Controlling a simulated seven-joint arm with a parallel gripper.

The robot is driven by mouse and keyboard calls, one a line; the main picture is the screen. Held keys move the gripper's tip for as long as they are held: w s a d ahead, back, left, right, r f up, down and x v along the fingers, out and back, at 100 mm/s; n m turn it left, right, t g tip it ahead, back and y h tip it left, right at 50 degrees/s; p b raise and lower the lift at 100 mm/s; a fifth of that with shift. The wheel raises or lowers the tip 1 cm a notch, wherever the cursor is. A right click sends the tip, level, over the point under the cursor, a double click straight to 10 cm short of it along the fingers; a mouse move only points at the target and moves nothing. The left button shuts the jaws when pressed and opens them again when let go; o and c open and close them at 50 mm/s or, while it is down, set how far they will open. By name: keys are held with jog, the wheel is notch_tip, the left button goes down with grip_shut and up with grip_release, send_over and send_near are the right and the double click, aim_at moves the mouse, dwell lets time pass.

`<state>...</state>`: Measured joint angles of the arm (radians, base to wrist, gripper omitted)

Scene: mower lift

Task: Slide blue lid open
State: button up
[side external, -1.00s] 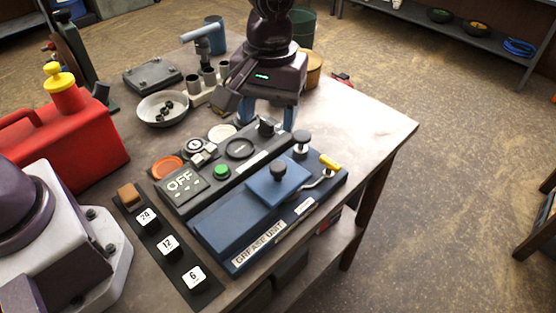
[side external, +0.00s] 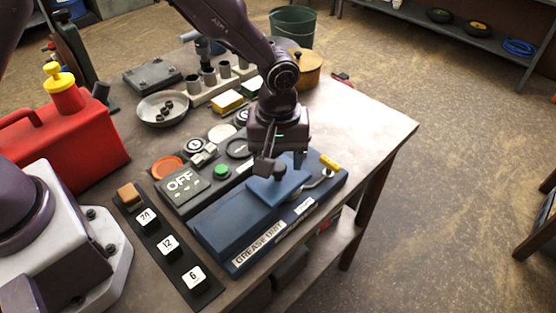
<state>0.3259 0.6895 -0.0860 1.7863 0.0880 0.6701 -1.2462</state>
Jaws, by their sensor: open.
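The blue lid (side external: 270,190) is a flat square plate with a dark knob (side external: 279,170) standing on it. It sits on the blue grease unit box (side external: 222,223), labelled "GREASE UNIT", near the table's front right. My gripper (side external: 281,167) is directly over the lid, pointing down, its fingers at about the height of the knob. The jaws are open. The fingers and the gripper body partly hide the knob, so I cannot tell whether they touch it.
A yellow-handled lever (side external: 328,163) is right of the lid. A black panel with an OFF plate (side external: 180,182) and green button (side external: 221,172) lies left of the box. A grey bowl (side external: 163,108) and red can (side external: 62,147) stand farther left. The table's right corner (side external: 375,125) is clear.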

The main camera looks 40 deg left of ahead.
jog(key=shift+f, duration=0.8)
grip_shut()
jog(key=s, duration=0.9)
jog(key=shift+s, duration=0.1)
grip_release()
jog(key=shift+r, duration=0.15)
notch_tip(320, 180, up, 13)
